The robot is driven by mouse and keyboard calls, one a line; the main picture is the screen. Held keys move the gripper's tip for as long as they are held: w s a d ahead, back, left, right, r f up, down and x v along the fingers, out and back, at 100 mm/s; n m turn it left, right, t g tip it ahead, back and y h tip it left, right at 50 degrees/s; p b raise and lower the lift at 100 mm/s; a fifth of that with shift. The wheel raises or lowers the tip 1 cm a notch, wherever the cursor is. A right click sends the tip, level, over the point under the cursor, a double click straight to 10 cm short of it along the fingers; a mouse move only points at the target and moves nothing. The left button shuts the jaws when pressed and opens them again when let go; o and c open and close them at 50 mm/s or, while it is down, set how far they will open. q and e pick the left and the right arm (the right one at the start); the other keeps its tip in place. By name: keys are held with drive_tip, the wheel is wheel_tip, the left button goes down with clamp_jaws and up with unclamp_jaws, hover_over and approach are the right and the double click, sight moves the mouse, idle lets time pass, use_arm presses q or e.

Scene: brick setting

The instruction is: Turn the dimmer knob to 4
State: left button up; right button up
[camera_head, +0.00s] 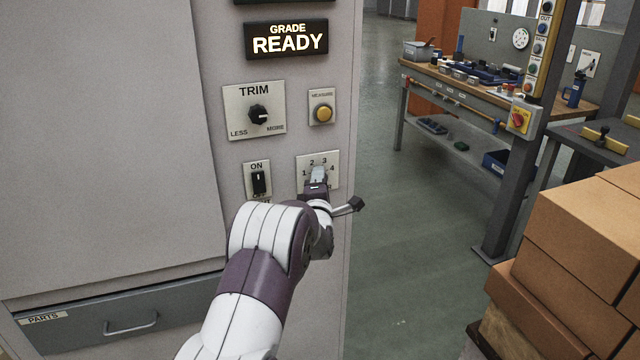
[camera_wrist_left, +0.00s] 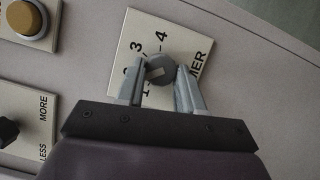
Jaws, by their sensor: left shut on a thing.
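The dimmer plate (camera_head: 303,160) is a pale panel on the cabinet front, with the numbers 1 to 4 in an arc. It also shows in the left wrist view (camera_wrist_left: 180,32), turned sideways, with "MER" readable. The grey round dimmer knob (camera_wrist_left: 159,66) sits between the fingertips of my left gripper (camera_wrist_left: 161,74), which is shut on it. A pale mark shows on the knob's face; which number it points to is unclear. In the head view my left gripper (camera_head: 318,176) covers the knob. My right gripper is not in view.
The on switch (camera_head: 258,182) is just left of the dimmer plate. Above are the TRIM knob (camera_head: 259,115), a yellow button (camera_head: 323,113) and a lit READY sign (camera_head: 288,39). Cardboard boxes (camera_head: 580,245) stand at the right. Open floor lies beyond the cabinet edge.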

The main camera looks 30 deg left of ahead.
use_arm(q)
drive_tip(key=m, duration=0.1)
drive_tip(key=m+g+p, duration=0.1)
drive_tip(key=shift+r+m, duration=0.25)
drive_tip(key=shift+m, duration=0.05)
drive_tip(key=shift+r+m+g+h+p, duration=0.15)
drive_tip(key=shift+m+g+h+p, duration=0.2)
drive_tip(key=shift+m+p, duration=0.35)
drive_tip(key=m+g+p, duration=0.1)
drive_tip(key=m+p, duration=0.2)
drive_tip(key=p, duration=0.3)
drive_tip(key=m+g+y+p, duration=0.1)
drive_tip(key=m+g+p, duration=0.1)
drive_tip(key=p, duration=0.5)
drive_tip(key=r+m+g+y+p, duration=0.1)
drive_tip(key=m+g+p, duration=0.1)
drive_tip(key=m+p, duration=0.3)
drive_tip(key=shift+w+d+g+p, duration=0.25)
drive_tip(key=shift+w+d+p, duration=0.1)
drive_tip(key=shift+p, duration=0.3)
drive_tip(key=shift+f+m+g+y+p, duration=0.2)
drive_tip(key=shift+m+g+y+p, duration=0.2)
drive_tip(key=shift+m+p, duration=0.3)
drive_tip(key=shift+f+m+g+y+p, duration=0.15)
drive_tip(key=shift+m+g+y+p, duration=0.25)
drive_tip(key=shift+m+p, duration=0.25)
drive_tip(key=shift+w+m, duration=0.1)
drive_tip(key=shift+m, duration=0.15)
drive_tip(key=o, duration=1)
drive_tip(key=shift+o, duration=0.2)
